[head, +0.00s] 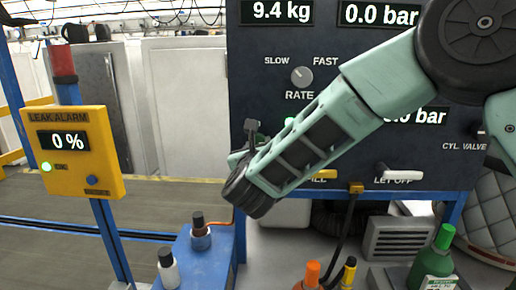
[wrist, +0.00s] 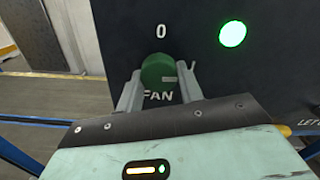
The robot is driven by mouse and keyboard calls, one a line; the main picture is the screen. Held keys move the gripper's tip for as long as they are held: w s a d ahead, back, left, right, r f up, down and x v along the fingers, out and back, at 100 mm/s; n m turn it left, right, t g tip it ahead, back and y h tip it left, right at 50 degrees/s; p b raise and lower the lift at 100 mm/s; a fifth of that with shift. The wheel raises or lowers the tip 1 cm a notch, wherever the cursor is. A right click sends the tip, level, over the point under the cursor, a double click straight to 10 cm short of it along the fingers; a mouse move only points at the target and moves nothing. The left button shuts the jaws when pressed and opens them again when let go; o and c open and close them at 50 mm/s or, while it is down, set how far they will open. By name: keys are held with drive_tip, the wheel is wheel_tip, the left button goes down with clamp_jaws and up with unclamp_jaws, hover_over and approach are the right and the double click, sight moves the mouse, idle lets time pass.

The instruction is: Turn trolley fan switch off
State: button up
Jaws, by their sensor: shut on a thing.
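The green fan switch (wrist: 157,66) is a round knob on the dark trolley panel (wrist: 199,24), with the word FAN below it and a 0 above it. A pale mark on the knob points to the right, away from the 0. My gripper (wrist: 161,73) is shut on the knob, with one grey finger on its left side and one on its right. In the head view my arm crosses in front of the panel and hides the fan switch and the fingers.
A green lamp (wrist: 233,34) glows right of the knob. The panel also carries a rate knob (head: 301,76) and a LET OFF lever (head: 398,173). A yellow leak alarm box (head: 82,152) stands at left. Bottles, including a green one (head: 432,264), stand below the panel.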

drive_tip(key=n+b, duration=0.4)
drive_tip(key=n, duration=0.4)
drive_tip(key=n+b, duration=0.5)
drive_tip(key=n, duration=0.4)
drive_tip(key=shift+d+r+b, duration=0.1)
drive_tip(key=shift+r+b, duration=0.1)
drive_tip(key=shift+b, duration=0.1)
drive_tip(key=shift+n, duration=0.4)
drive_tip(key=o, duration=1)
drive_tip(key=shift+s, duration=0.1)
drive_tip(key=s+b, duration=0.4)
drive_tip(key=s, duration=1.3)
drive_tip(key=shift+s+a, duration=0.15)
drive_tip(key=shift+a, duration=0.1)
